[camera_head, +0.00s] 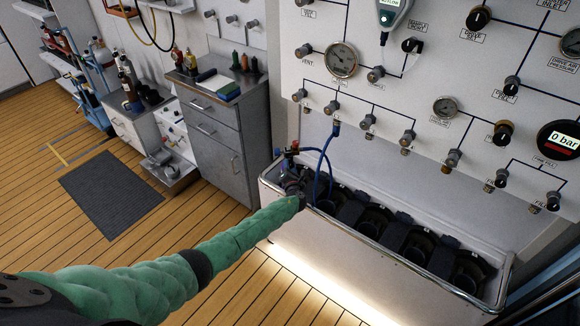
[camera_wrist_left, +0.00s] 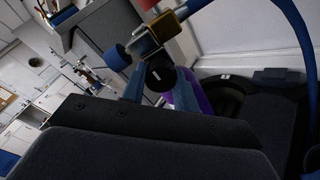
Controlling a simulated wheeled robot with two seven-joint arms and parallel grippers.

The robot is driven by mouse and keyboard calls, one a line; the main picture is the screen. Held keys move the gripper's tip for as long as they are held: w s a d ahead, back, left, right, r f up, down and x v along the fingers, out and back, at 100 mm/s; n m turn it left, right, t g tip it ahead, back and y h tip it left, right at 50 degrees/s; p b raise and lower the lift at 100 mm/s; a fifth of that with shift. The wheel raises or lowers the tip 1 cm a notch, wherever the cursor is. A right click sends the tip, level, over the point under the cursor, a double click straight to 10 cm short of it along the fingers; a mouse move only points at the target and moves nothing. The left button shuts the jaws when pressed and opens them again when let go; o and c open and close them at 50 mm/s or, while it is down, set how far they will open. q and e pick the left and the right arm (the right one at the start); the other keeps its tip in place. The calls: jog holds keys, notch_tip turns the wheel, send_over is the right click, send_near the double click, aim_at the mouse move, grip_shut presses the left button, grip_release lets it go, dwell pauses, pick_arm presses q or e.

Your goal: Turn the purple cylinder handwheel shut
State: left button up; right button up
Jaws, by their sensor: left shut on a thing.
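The purple cylinder (camera_wrist_left: 192,92) shows in the left wrist view, partly hidden behind my gripper and the valve on top. Its round black handwheel (camera_wrist_left: 160,75) has a short white mark and sits between the fingers of my left gripper (camera_wrist_left: 158,86). The fingers are shut on the handwheel. In the head view my left gripper (camera_head: 292,184) is at the left end of the trough, where arm and gripper hide most of the cylinder. A brass-coloured fitting (camera_wrist_left: 160,33) and a blue knob (camera_wrist_left: 117,58) are just beyond the handwheel. My right gripper is in neither view.
A white trough (camera_head: 400,272) with several dark round holders runs along the wall panel (camera_head: 385,95). A blue hose (camera_head: 328,165) arches from the panel to the valve. A grey cabinet (camera_head: 222,138) stands behind left. The wooden floor at left is mostly clear.

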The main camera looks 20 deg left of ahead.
pick_arm(q)
jog(key=shift+f, duration=0.15)
jog(key=o, duration=1)
jog(key=shift+a, duration=0.1)
jog(key=shift+c, duration=0.2)
